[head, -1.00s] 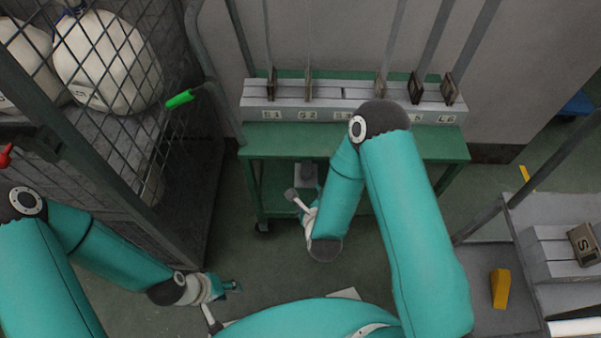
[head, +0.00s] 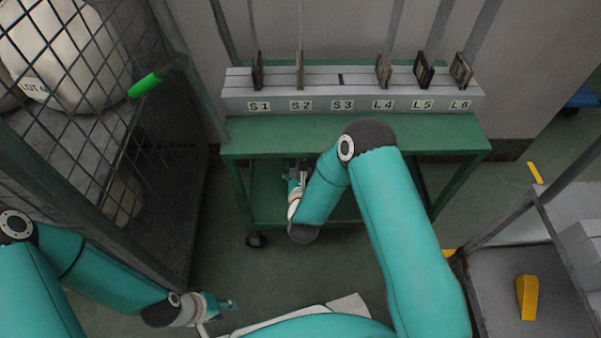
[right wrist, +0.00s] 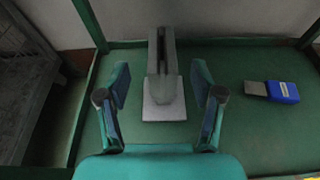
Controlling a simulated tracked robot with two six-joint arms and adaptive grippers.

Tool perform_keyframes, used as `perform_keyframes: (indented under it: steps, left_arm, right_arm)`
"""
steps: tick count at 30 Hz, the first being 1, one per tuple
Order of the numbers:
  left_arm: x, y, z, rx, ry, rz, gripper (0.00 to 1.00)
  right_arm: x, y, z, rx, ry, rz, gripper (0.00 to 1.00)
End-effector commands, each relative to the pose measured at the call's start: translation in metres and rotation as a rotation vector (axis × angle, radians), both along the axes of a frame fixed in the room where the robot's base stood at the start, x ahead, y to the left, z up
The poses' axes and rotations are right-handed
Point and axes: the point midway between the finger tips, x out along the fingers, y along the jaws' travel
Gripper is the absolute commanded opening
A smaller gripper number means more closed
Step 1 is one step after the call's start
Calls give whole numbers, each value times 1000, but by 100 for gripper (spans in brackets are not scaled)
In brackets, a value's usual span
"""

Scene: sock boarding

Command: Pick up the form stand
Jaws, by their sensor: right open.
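The form stand, a grey slotted block on a pale square plate (right wrist: 165,104), stands on the green lower shelf in the right wrist view. My right gripper (right wrist: 160,92) is open, one finger to the left and one to the right of the stand in that view, with gaps on both sides. In the head view my right gripper (head: 297,172) is at the lower shelf, mostly hiding the stand. My left gripper (head: 226,304) is low at the left, away from the table; its jaws are too small to read.
A blue and grey object (right wrist: 272,91) lies right of the stand. Above is the green tabletop (head: 300,133) with a labelled slotted rack (head: 380,97) holding upright forms. A mesh cage (head: 100,150) stands left; a grey cart with a yellow block (head: 526,297) stands right.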

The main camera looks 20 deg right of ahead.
Motion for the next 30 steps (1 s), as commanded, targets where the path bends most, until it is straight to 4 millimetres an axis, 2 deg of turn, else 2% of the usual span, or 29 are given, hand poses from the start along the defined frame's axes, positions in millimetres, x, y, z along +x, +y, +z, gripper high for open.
perform_keyframes:
  steps: [3, 11, 15, 19, 28, 30]
  left_arm:
    - [0, 0, -6, 0, 0, 0, 40]
    - [0, 0, -14, 0, 0, 0, 40]
    - [0, 0, -27, 0, 0, 0, 40]
    - [0, 0, -31, 0, 0, 0, 40]
    - [0, 0, -31, 0, 0, 0, 40]
    - [0, 0, -31, 0, 0, 0, 40]
  right_arm:
    - [14, -4, -6, -1, -1, -1, 67]
    - [29, -10, -13, -1, -1, -1, 67]
    - [46, -16, -23, -1, -1, -1, 67]
    - [60, -20, -26, -1, -1, -1, 67]
    - [65, -22, -26, -1, 1, 0, 67]
    - [65, -22, -26, -1, 1, 0, 57]
